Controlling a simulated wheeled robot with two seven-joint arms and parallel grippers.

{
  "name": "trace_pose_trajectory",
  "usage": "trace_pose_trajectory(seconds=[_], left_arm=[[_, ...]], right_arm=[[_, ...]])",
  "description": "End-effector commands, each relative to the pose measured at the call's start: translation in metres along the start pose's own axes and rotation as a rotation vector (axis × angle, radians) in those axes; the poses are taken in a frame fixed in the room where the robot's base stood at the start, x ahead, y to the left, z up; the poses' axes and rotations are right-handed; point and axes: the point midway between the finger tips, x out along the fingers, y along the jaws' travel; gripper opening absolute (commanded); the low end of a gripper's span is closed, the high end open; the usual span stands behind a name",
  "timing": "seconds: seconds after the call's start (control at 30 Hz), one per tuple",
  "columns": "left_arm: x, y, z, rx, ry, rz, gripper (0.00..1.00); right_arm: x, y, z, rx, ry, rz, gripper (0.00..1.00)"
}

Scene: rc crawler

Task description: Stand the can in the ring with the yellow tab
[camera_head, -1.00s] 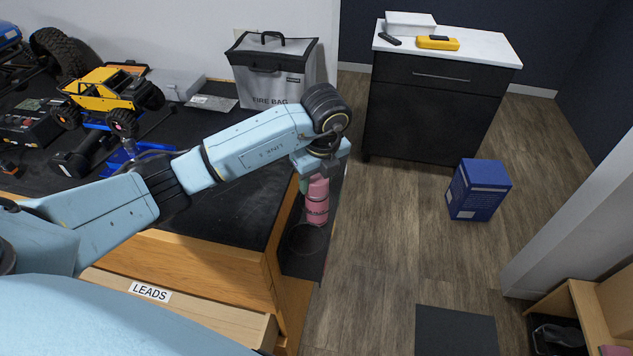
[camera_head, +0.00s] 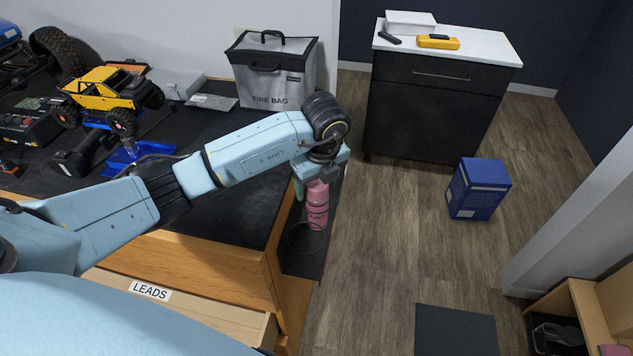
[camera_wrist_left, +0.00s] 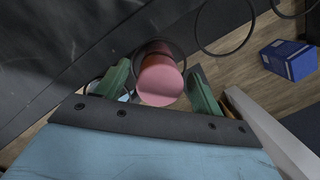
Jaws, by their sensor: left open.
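The can (camera_head: 317,207) is pink with dark lettering and stands upright, or nearly so, over a black strip at the right end of the workbench. It also shows in the left wrist view (camera_wrist_left: 161,82), seen from its top end. My left gripper (camera_wrist_left: 159,74) is open, with one green finger on each side of the can. A thin dark ring (camera_wrist_left: 183,50) shows around the can's far end in the wrist view. A second ring (camera_wrist_left: 254,27) lies beside it, and part of another is at the top edge. No yellow tab is visible. My right gripper is not in view.
The bench holds a yellow crawler (camera_head: 103,92), a blue stand (camera_head: 125,157) and a grey fire bag (camera_head: 272,75). A drawer labelled LEADS (camera_head: 170,300) is below. A blue box (camera_head: 478,188) stands on the floor, with a dark cabinet (camera_head: 430,110) behind.

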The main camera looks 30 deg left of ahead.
Motion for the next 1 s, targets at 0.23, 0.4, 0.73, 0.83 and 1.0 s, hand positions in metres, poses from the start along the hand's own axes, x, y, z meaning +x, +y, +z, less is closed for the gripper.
trace_pose_trajectory(seconds=[0.23,0.4,0.73,0.83,1.0], left_arm=[[-0.042,-0.001,0.001,0.001,-0.002,-0.006,0.67],[-0.080,-0.001,0.001,0.001,-0.002,-0.005,0.67],[-0.120,0.000,0.001,0.001,-0.002,-0.001,0.67],[-0.122,0.000,0.000,0.000,-0.001,-0.001,0.67],[-0.121,0.000,0.000,0.000,0.000,0.000,0.67]], right_arm=[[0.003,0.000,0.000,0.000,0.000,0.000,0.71],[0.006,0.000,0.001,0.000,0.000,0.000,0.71],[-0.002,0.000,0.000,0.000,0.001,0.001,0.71],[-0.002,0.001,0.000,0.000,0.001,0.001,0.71],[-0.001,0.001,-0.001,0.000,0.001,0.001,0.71]])
